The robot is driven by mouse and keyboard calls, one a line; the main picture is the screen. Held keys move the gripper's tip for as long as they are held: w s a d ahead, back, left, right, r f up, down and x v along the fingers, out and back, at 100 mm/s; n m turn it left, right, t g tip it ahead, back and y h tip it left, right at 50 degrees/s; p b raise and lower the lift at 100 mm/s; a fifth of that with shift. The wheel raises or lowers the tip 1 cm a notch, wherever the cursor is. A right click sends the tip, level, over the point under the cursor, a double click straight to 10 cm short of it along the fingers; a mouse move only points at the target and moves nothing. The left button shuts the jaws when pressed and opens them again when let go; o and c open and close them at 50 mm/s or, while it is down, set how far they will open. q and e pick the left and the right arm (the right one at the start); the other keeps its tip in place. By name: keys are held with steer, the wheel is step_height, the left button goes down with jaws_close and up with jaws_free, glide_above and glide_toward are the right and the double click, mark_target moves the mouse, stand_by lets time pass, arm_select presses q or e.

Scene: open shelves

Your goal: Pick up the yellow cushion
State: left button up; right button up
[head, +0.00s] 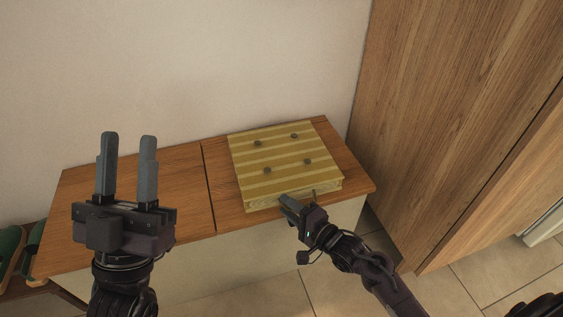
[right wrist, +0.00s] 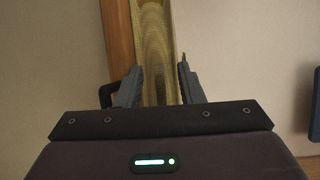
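The yellow striped cushion (head: 275,158), with several dark tufts on top, lies flat on the right part of the wooden bench top. My right gripper (head: 301,198) is at its front edge. In the right wrist view the fingers (right wrist: 161,80) stand apart on either side of the cushion's edge (right wrist: 156,45), with the cushion close to both. I cannot tell whether they touch it. My left gripper (head: 128,140) is open and empty, pointing up in front of the left part of the bench.
The wooden bench (head: 150,190) has a bare left half. A tall wooden cabinet (head: 450,110) stands close on the right, and a pale wall (head: 190,60) is behind. Green shoes (head: 22,255) sit low at the left. Tiled floor (head: 400,270) shows at the lower right.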

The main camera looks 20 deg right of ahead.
jaws_close()
steer(key=shift+r, duration=0.15)
stand_by(0.5)
